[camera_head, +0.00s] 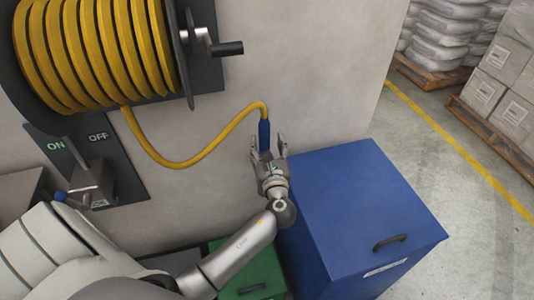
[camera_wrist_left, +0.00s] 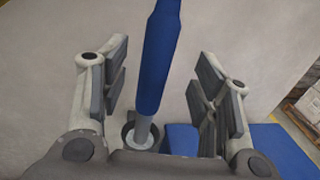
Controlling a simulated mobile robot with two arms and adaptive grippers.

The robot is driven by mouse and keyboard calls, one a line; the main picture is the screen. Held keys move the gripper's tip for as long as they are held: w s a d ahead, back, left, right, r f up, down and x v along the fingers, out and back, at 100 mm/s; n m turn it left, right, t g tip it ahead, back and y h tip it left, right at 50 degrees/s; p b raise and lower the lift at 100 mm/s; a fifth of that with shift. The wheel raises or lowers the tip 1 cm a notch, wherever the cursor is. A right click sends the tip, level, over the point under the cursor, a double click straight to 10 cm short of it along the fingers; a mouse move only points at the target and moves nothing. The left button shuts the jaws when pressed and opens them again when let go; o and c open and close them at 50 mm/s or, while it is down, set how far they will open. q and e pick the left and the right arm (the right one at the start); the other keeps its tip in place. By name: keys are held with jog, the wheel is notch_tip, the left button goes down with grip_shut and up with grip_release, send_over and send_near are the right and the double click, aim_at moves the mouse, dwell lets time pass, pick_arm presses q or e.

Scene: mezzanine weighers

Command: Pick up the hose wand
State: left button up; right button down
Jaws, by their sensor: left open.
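The hose wand (camera_head: 264,136) has a blue grip and hangs upright at the end of a yellow hose (camera_head: 195,163) from the reel. In the left wrist view the blue wand (camera_wrist_left: 160,55) stands between the fingers, with a grey metal tube (camera_wrist_left: 143,132) below it. My left gripper (camera_head: 267,148) is open around the wand. In the left wrist view the open left gripper (camera_wrist_left: 162,88) shows a gap between each finger pad and the wand. The wand's lower part is hidden behind the gripper in the head view. My right gripper is out of view.
A hose reel (camera_head: 100,50) with a crank handle (camera_head: 226,48) is on the wall at upper left. Below it is an ON/OFF lever panel (camera_head: 120,165). A blue bin (camera_head: 350,195) and a green bin (camera_head: 222,249) stand below. Floor at right is clear before the pallets (camera_head: 500,140).

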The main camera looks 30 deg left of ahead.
aim_at(265, 136)
pick_arm(q)
jog(key=shift+p+x, duration=0.75)
jog(key=shift+x, duration=2.2)
jog(key=shift+s+r, duration=0.1)
grip_shut()
